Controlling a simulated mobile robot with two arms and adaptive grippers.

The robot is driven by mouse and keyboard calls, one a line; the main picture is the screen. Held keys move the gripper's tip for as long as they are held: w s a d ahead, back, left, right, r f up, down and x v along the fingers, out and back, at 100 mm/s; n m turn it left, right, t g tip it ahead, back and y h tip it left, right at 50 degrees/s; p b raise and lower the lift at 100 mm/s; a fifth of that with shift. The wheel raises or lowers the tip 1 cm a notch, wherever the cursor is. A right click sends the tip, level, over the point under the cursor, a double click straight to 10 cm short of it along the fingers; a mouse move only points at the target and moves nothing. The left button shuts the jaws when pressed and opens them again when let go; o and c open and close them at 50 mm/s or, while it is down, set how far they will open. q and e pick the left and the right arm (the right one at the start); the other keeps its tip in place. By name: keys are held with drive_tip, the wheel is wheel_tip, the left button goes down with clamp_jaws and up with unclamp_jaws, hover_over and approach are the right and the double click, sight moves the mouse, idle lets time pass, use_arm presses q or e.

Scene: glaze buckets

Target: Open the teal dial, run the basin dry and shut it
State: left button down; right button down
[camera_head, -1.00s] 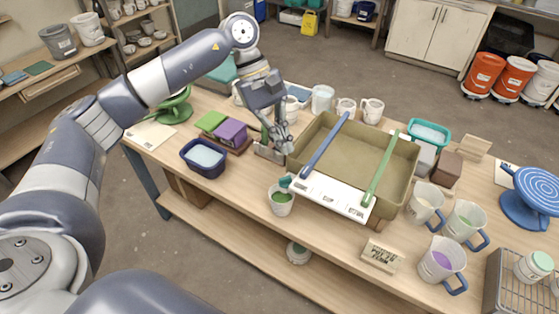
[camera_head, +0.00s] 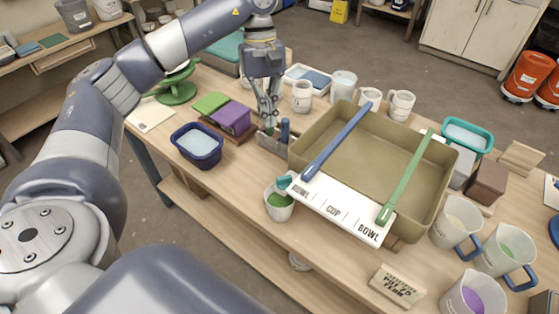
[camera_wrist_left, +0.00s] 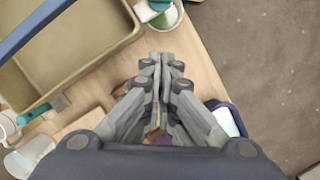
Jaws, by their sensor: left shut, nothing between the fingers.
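The khaki basin (camera_head: 345,150) stands on the table, with a blue bar (camera_head: 338,143) and a green bar (camera_head: 406,178) across it. It also fills the upper left of the left wrist view (camera_wrist_left: 75,45). I cannot tell whether liquid lies in it. The teal dial (camera_head: 285,183) sits at the basin's near left corner, above a white cup (camera_head: 279,208) with green inside. The dial shows partly at the top of the left wrist view (camera_wrist_left: 160,5). My left gripper (camera_head: 268,113) is shut and empty, left of the basin and apart from the dial. My right gripper is not visible.
A caddy (camera_head: 272,145) with upright tools stands below my left gripper. Green and purple blocks (camera_head: 232,118) and a navy tub (camera_head: 196,146) lie to the left. A white label strip (camera_head: 335,210) runs along the basin's front. Jugs (camera_head: 455,222) stand at the right.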

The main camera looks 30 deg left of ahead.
sight(284, 181)
use_arm(q)
drive_tip(key=s+d+f+p, duration=0.1)
drive_tip(key=f, duration=0.2)
drive_tip(key=s+d+f+p, duration=0.2)
drive_tip(key=f, duration=0.1)
drive_tip(key=s+d+f+p, duration=0.1)
drive_tip(key=d+f, duration=0.1)
drive_tip(key=f, duration=0.1)
drive_tip(key=shift+s+p, duration=0.3)
drive_tip(key=shift+s, duration=0.05)
